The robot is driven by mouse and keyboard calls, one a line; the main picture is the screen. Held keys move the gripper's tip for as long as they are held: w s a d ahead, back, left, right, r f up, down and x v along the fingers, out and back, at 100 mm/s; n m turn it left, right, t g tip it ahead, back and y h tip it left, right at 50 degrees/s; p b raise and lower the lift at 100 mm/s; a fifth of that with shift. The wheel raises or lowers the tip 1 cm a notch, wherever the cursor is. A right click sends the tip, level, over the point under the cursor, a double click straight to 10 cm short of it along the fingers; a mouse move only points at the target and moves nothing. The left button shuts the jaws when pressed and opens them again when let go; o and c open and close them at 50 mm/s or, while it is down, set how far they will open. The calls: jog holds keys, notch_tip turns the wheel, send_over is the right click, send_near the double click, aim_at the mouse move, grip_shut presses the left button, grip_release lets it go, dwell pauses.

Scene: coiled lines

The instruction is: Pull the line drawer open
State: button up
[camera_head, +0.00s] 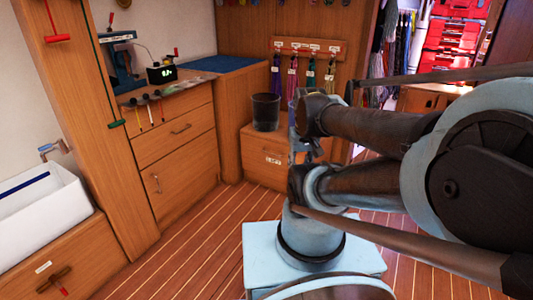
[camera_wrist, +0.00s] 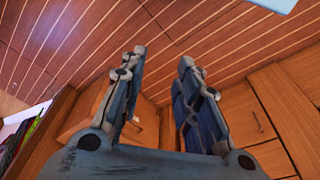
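A low wooden drawer front (camera_head: 258,165) with a pale label stands below the row of hanging coiled lines (camera_head: 292,72); it appears closed. My arm hides its right part. I cannot read the label, so I cannot confirm it is the line drawer. In the wrist view, a wooden front (camera_wrist: 145,125) with a small pale label shows behind and between my fingers. My gripper (camera_wrist: 161,62) is open and empty, its two fingers apart and apparently touching nothing. In the head view my gripper is mostly hidden by my arm.
A dark bin (camera_head: 266,112) stands on the low cabinet. Left of it is a cabinet with a drawer (camera_head: 172,135) and a door (camera_head: 178,180), both closed. A white basin (camera_head: 45,215) sits far left. The plank floor (camera_head: 195,245) before the cabinets is clear.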

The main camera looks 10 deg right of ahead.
jog(key=w+r+n, duration=0.1)
jog(key=w+r, duration=0.4)
jog(key=w, duration=0.3)
jog(key=w+r+n, duration=0.2)
jog(key=w+r, duration=0.3)
jog(key=w, duration=0.4)
jog(key=n+h, duration=0.1)
jog(key=n, duration=0.7)
send_over(271, 151)
jog(key=s+a, duration=0.2)
jog(key=s, duration=0.6)
jog(key=s+a+f+x, duration=0.1)
jog(key=s+x, duration=0.2)
jog(key=x, duration=1.2)
jog(key=s+a+x, duration=0.2)
jog(key=s+x, duration=0.1)
jog(key=x, duration=2.8)
jog(key=shift+d+f, duration=0.15)
jog(key=shift+d, duration=0.05)
